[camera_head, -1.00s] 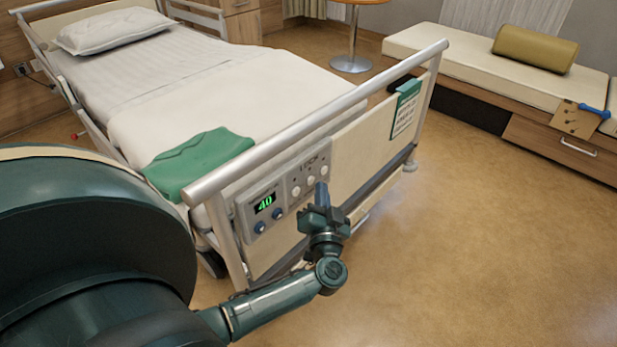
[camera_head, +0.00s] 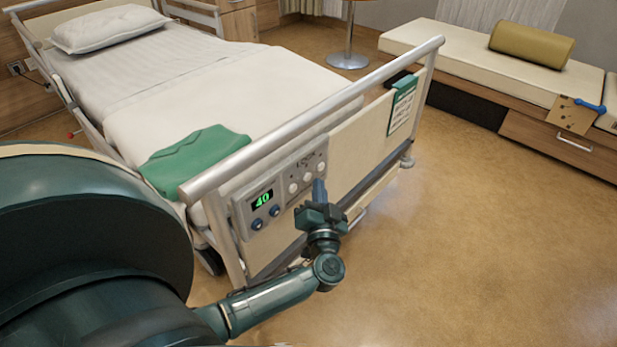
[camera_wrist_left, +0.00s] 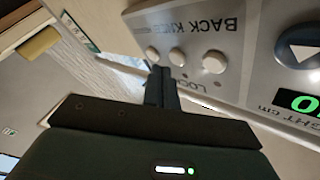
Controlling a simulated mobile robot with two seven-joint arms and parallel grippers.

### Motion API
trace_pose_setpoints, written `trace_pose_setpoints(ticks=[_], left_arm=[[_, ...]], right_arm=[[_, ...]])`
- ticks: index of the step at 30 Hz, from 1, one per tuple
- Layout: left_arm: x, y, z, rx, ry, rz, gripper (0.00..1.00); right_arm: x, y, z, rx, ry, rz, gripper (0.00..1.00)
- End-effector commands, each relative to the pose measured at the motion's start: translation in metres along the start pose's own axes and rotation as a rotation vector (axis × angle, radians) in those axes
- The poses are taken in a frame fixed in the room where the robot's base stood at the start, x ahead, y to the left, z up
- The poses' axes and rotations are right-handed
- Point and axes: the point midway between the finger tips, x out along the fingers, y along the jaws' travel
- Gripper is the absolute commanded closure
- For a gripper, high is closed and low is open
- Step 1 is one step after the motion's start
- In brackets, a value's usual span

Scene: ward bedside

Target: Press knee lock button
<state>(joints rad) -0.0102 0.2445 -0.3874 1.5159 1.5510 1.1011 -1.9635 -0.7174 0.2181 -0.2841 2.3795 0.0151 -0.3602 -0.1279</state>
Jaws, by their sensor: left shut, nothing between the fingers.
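The control panel (camera_head: 284,190) is on the outer face of the bed's footboard. It has a green "40" display, two blue buttons and a lock section with three white buttons. In the left wrist view the panel is upside down, with "BACK", "KNEE" and "LOCK" lettering. The middle white button (camera_wrist_left: 177,56), by the "KNEE" lettering, lies between the "BACK" button (camera_wrist_left: 214,62) and a third button (camera_wrist_left: 152,53). My left gripper (camera_head: 319,186) is shut and empty. Its fingertips, also in the left wrist view (camera_wrist_left: 161,73), are close to the middle and third buttons; I cannot tell whether they touch.
The metal footboard rail (camera_head: 330,110) runs above the panel. A green cloth (camera_head: 195,160) lies on the bed, and a green card (camera_head: 402,105) hangs on the footboard. A bench (camera_head: 470,65) stands at the back right. The floor right of the bed is clear.

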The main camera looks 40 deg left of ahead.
Motion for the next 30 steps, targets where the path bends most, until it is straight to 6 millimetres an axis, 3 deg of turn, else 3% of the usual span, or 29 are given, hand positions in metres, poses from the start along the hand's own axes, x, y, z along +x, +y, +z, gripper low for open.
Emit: trace_pose_setpoints(ticks=[30], left_arm=[[0.0035, -0.0037, 0.0005, 0.001, -0.001, -0.001, 1.0]], right_arm=[[-0.0024, 0.0002, -0.0071, 0.001, -0.001, -0.001, 0.64]])
